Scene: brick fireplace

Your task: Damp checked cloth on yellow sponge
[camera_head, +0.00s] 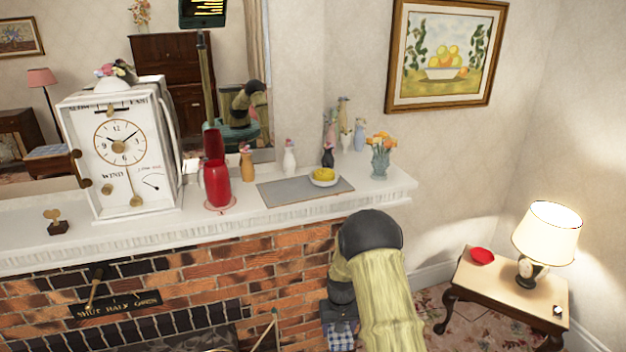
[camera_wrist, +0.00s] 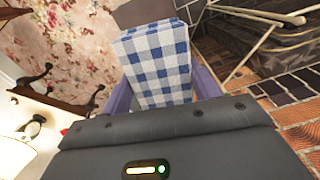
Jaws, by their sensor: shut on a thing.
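My gripper (camera_wrist: 152,92) is shut on the blue and white checked cloth (camera_wrist: 157,50), which looks like a folded block between its two fingers. In the head view the cloth (camera_head: 343,336) shows at the bottom, low in front of the fireplace, partly hidden by my arm. The yellow sponge (camera_head: 324,173) sits in a small white dish (camera_head: 324,183) on the mantel. My gripper and the cloth are well below the sponge and apart from it.
The dish stands on a grey mat (camera_head: 285,193) on the white mantel (camera_head: 120,238). A red jug (camera_head: 216,185), small vases and a flower vase (camera_head: 381,160) stand near it. A white clock (camera_head: 122,155) is at left. A side table (camera_head: 497,290) with a lamp (camera_head: 546,235) is at right.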

